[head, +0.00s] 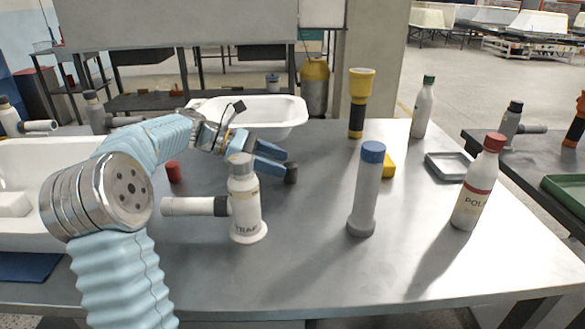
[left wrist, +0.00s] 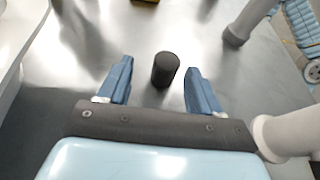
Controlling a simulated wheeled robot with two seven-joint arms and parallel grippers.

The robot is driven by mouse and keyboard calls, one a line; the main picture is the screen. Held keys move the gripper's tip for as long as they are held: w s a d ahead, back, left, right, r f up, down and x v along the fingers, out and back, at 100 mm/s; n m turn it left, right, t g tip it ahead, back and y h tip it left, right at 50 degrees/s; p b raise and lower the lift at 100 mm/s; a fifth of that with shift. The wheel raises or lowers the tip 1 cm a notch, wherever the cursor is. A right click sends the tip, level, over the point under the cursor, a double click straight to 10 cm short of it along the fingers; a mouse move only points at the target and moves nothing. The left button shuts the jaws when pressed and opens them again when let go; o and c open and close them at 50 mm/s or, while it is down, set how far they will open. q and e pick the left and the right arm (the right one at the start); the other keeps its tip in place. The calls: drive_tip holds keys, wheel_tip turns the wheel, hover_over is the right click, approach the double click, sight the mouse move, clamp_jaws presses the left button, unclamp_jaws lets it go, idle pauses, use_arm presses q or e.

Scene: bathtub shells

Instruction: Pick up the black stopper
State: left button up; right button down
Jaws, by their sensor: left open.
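The black stopper (head: 291,173) is a small dark cylinder standing on the grey table, just beyond the fingertips of my left gripper (head: 274,158) in the head view. In the left wrist view the stopper (left wrist: 165,69) stands upright, ahead of and roughly midway between the two blue fingers of my left gripper (left wrist: 158,80). The fingers are apart and do not touch it. The left gripper is open and empty. My right gripper is not in either view.
A white trap bottle (head: 245,205) with a side pipe stands close in front of the left gripper. A grey blue-capped tube (head: 366,195) stands to the right. A white tub (head: 262,112) lies behind, a red stopper (head: 173,172) left. The table's front middle is clear.

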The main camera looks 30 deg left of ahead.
sight(287, 165)
use_arm(q)
drive_tip(key=b+x, duration=0.2)
drive_tip(key=x, duration=0.1)
drive_tip(key=b+x, duration=0.1)
drive_tip(key=x, duration=0.1)
drive_tip(key=shift+s+d, duration=0.25)
drive_tip(key=shift+s, duration=0.05)
drive_tip(key=shift+w+d, duration=0.2)
drive_tip(key=shift+d, duration=0.1)
drive_tip(key=shift+r, duration=0.1)
drive_tip(key=c, duration=1)
drive_tip(key=shift+c, duration=0.2)
